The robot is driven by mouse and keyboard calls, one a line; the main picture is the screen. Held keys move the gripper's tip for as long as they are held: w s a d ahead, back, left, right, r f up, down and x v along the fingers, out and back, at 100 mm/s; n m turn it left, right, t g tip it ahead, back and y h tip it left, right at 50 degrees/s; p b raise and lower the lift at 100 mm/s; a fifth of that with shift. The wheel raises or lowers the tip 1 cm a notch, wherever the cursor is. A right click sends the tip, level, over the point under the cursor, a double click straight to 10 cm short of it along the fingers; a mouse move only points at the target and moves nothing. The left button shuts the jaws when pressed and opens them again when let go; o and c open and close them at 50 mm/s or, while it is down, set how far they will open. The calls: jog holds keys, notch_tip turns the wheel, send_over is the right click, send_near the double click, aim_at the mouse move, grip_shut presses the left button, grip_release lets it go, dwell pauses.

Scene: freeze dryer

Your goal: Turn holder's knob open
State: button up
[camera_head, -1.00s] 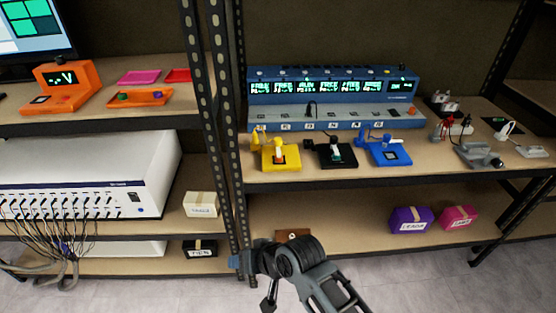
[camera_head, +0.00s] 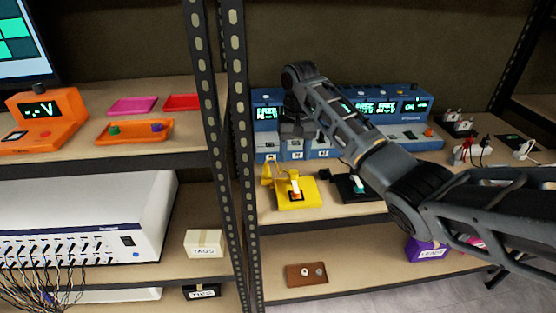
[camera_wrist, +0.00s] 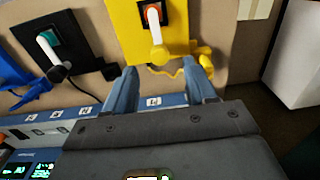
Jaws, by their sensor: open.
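The yellow holder (camera_head: 297,192) stands on the right rack's upper shelf, with a white piece (camera_head: 295,184) upright on it and a yellow knob-like part (camera_head: 267,172) at its left. In the wrist view the yellow holder (camera_wrist: 128,32) is at the top, with its yellow side part (camera_wrist: 204,52) at its right edge. My gripper (camera_wrist: 161,66) is open and empty. Its blue-grey fingers point at the holder's near edge, the right finger close to the yellow side part; contact cannot be told. The black holder (camera_head: 345,188) stands to the right, partly behind my arm.
A blue instrument (camera_head: 265,142) with lit displays stands behind the holders, partly hidden by my arm. The blue holder (camera_wrist: 12,75) shows at the wrist view's left edge. A perforated rack post (camera_head: 238,150) stands left of the yellow holder. A brown block (camera_head: 306,274) lies on the lower shelf.

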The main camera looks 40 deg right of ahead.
aim_at(294, 171)
jog(key=shift+w+d+r, duration=0.25)
jog(key=shift+w+d, duration=0.1)
jog(key=shift+w+f, duration=0.1)
jog(key=shift+f, duration=0.05)
notch_tip(294, 171, down, 7)
jog(key=shift+f, duration=0.15)
jog(key=shift+c, duration=0.3)
grip_shut()
